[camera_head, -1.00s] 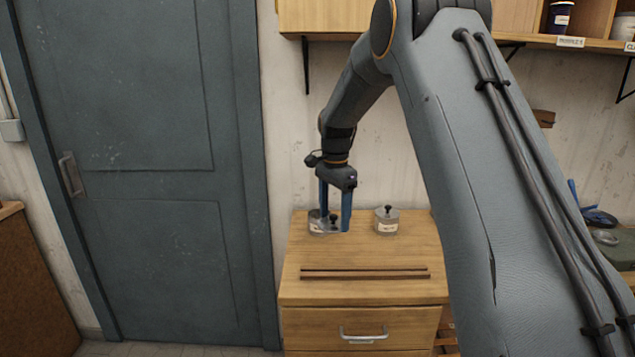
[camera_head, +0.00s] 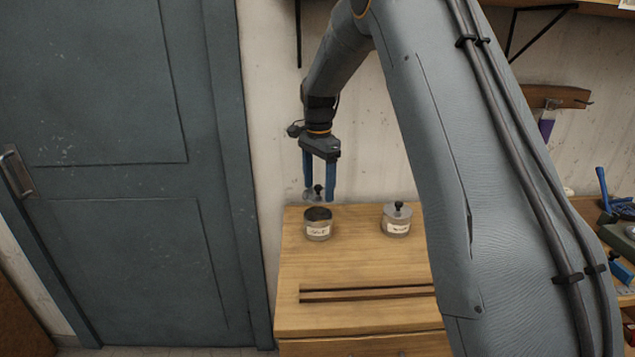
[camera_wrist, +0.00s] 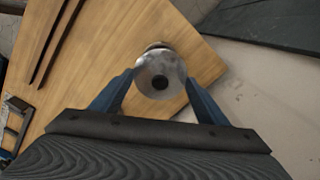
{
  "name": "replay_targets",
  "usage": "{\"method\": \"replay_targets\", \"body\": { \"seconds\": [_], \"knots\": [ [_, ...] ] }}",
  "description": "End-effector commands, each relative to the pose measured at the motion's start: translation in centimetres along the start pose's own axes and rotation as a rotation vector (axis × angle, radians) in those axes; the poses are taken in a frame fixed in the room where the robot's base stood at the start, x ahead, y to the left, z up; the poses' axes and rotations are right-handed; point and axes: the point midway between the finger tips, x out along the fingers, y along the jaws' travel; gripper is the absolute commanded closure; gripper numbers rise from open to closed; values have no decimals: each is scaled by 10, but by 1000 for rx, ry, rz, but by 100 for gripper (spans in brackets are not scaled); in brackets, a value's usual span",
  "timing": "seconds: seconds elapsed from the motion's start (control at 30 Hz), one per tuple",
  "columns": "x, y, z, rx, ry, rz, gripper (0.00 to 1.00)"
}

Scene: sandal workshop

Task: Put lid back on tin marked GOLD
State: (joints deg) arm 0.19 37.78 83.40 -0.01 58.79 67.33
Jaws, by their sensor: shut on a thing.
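My gripper (camera_head: 319,196) is shut on a round grey metal lid (camera_head: 313,194) with a dark knob. It holds the lid in the air above the left tin (camera_head: 318,231), with a gap between them. That tin is open, dark inside, and has a white label too small to read for sure. In the wrist view the lid (camera_wrist: 148,67) shows between my blue fingers, knob towards me, and hides most of what lies beneath. A second tin (camera_head: 396,228) stands to the right with a knobbed lid on it; its label is also unclear.
Both tins stand near the back of a wooden cabinet top (camera_head: 350,265). Two dark strips (camera_head: 365,293) lie across its front. A blue-grey door (camera_head: 120,170) is at left, the wall close behind. A cluttered bench (camera_head: 615,245) is at far right.

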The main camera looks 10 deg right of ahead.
Motion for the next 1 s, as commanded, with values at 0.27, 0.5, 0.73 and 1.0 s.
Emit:
{"method": "replay_targets", "body": {
  "seconds": [0.27, 0.5, 0.73, 1.0],
  "knots": [
    [23, 0, 0, 0, 0, 1, 53],
    [44, 0, 0, 0, -1, 2, 53],
    [57, 0, 0, 0, 0, 0, 53],
    [58, 0, 0, 0, 0, 0, 53]
  ]
}}
